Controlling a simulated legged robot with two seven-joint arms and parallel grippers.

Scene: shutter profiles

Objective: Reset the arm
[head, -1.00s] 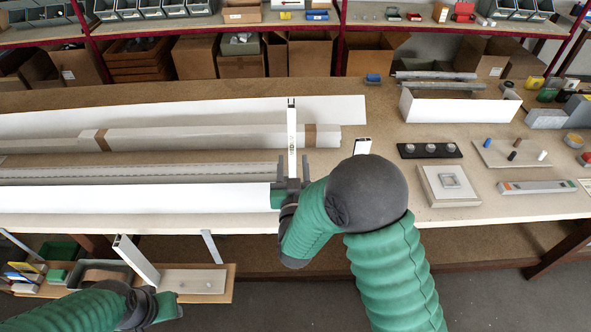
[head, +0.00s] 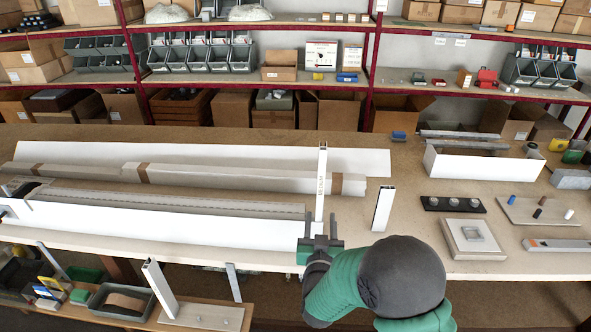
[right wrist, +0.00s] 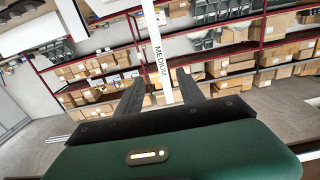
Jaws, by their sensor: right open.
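My right gripper (head: 320,243) is at the front edge of the bench with its fingers pointing away. It is open, and its two dark fingers also show in the right wrist view (right wrist: 160,92). A white upright profile (head: 322,180) stands just beyond the fingers. In the right wrist view this profile, marked MEDIUM (right wrist: 158,45), appears between the fingers with gaps on both sides. A shorter white profile (head: 383,208) stands to the right of it. My left gripper is not in view.
Long white shutter profiles (head: 170,222) and wrapped lengths (head: 240,178) lie along the bench on the left. A white square block (head: 472,238) and a black strip with knobs (head: 453,204) are at right. A lower shelf (head: 205,316) holds another upright profile (head: 160,291).

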